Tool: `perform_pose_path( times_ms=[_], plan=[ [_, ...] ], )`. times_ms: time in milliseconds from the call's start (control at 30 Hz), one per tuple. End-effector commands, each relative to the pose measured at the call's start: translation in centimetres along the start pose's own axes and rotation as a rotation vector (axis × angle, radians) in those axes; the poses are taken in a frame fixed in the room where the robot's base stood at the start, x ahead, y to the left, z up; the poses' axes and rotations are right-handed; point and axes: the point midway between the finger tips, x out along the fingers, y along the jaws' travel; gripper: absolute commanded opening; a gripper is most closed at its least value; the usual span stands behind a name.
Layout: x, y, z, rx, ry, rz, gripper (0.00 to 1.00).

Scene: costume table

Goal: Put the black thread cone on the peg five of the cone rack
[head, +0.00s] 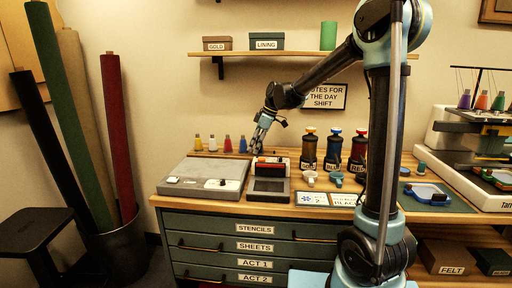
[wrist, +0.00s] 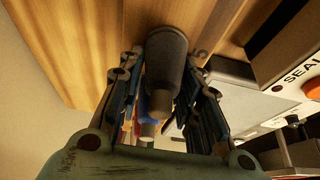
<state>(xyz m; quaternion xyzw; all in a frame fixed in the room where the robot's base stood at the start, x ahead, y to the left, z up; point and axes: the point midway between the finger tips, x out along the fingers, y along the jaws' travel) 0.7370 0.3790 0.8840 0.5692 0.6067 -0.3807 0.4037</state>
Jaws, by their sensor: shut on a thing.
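My gripper (head: 260,142) is over the back of the table, fingers pointing down. In the wrist view it (wrist: 162,95) is shut on the black thread cone (wrist: 166,58), which shows dark grey between the fingers. In the head view the cone is too small and dark to make out. The cone rack (head: 220,153) stands along the back of the table, left of and beneath my gripper. It bears an orange-yellow, a white, a red and a blue cone (head: 243,144). I cannot tell the cone's height above the rack, and peg five cannot be made out.
A sealing machine (head: 269,184) with a red part stands just in front of my gripper. Dark bottles (head: 333,150) with labels stand to the right. A wall shelf (head: 290,53) is above.

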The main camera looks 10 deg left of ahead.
Motion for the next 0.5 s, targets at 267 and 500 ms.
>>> perform_pose_path(
  times_ms=[267,500],
  plan=[
    [0.00,0.01,0.02,0.000,0.000,0.000,0.53],
    [-0.33,0.05,0.03,0.001,0.000,0.000,0.53]
  ],
)
